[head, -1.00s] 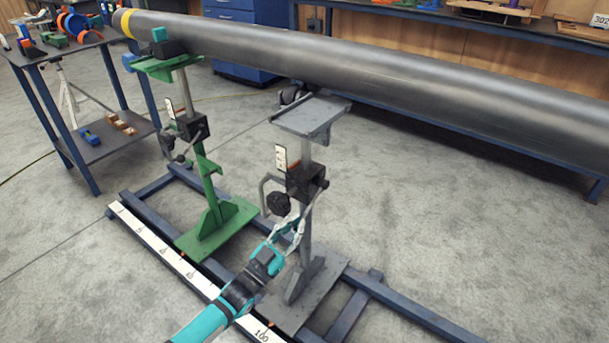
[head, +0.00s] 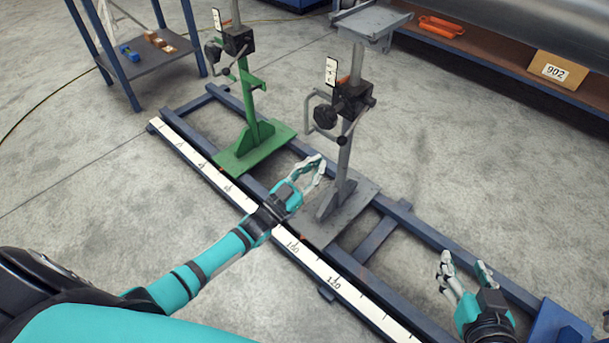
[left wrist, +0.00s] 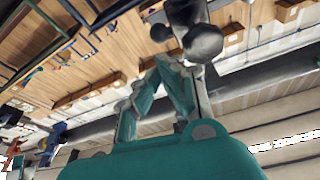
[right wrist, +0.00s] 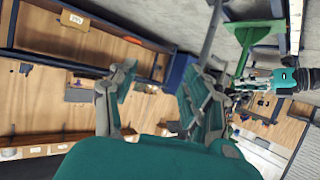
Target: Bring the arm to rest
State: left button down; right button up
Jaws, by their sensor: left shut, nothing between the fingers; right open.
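My left gripper (head: 313,170) is shut and empty. In the head view it appears just left of the lower post of the grey pipe stand (head: 345,165), below the stand's black knob (head: 326,117). Its fingers (left wrist: 162,70) close together in the left wrist view, with a dark round knob (left wrist: 203,42) beyond them. I cannot tell whether they touch the stand. My right gripper (head: 464,272) is open and empty at the lower right, over the blue floor frame. Its spread fingers also show in the right wrist view (right wrist: 157,78).
A green stand (head: 250,140) stands behind the grey one on the blue frame (head: 380,240). A white measuring scale (head: 315,262) runs along the frame's near side. The large grey pipe (head: 535,35) shows at the upper right. Open floor (head: 90,185) lies to the left.

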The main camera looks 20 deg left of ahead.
pick_arm(q)
jog(key=shift+s+a+f, duration=0.15)
jog(key=shift+s, duration=0.2)
pick_arm(e)
jog(key=shift+a+r, duration=0.3)
jog(key=shift+r, duration=0.15)
